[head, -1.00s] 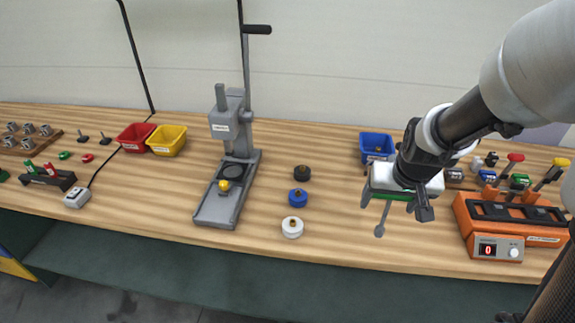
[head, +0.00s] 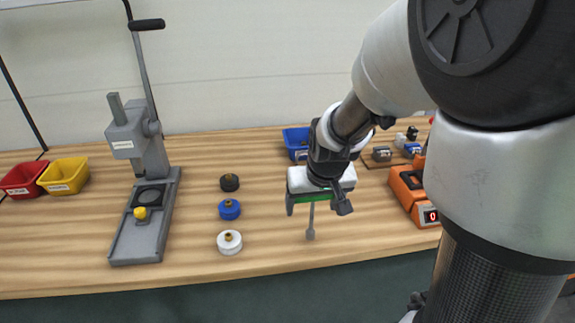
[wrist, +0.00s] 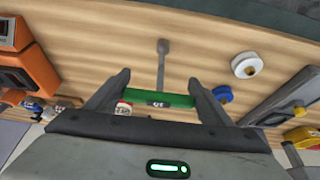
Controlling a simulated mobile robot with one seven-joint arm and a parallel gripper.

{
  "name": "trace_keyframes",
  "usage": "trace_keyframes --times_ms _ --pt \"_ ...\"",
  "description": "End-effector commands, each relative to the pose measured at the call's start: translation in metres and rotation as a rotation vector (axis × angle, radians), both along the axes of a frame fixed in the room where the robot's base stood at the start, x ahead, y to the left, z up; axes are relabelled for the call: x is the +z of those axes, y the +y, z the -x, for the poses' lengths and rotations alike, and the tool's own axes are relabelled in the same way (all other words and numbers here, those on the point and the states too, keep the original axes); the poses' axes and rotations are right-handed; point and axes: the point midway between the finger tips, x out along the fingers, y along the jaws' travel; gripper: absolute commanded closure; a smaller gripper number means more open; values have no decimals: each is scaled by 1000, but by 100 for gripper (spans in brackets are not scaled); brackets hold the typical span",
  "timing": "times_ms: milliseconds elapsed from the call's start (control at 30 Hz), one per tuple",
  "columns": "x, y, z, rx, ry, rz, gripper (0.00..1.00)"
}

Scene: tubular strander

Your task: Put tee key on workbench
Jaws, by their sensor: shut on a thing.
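The tee key has a green crossbar handle (wrist: 160,98) and a grey shaft (head: 311,220) with a knobbed end. My gripper (head: 318,201) is shut on the green handle, with a finger at each end of it in the wrist view. The shaft points down in the head view, over the wooden workbench (head: 270,258). I cannot tell whether the shaft's end touches the bench top. Part of the handle is hidden behind my gripper in the head view.
Black, blue (head: 229,209) and white (head: 229,242) knobs stand left of my gripper. A grey lever press (head: 150,205) is further left. A blue bin (head: 296,141) is behind, and an orange device (head: 410,192) is to the right. Bare bench lies around the key.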

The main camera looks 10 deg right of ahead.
Motion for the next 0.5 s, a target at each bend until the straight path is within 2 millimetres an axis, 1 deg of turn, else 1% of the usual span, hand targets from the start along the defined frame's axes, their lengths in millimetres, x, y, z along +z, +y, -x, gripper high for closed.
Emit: trace_keyframes --times_ms 33,100,333,467,500 --pt "-11 0 1 -1 3 0 51" --pt "-17 0 0 -2 1 -1 51" --pt "-17 0 0 -1 -1 0 51" --pt "-22 0 0 -1 -1 0 51" --pt "-22 0 0 -1 0 0 24"
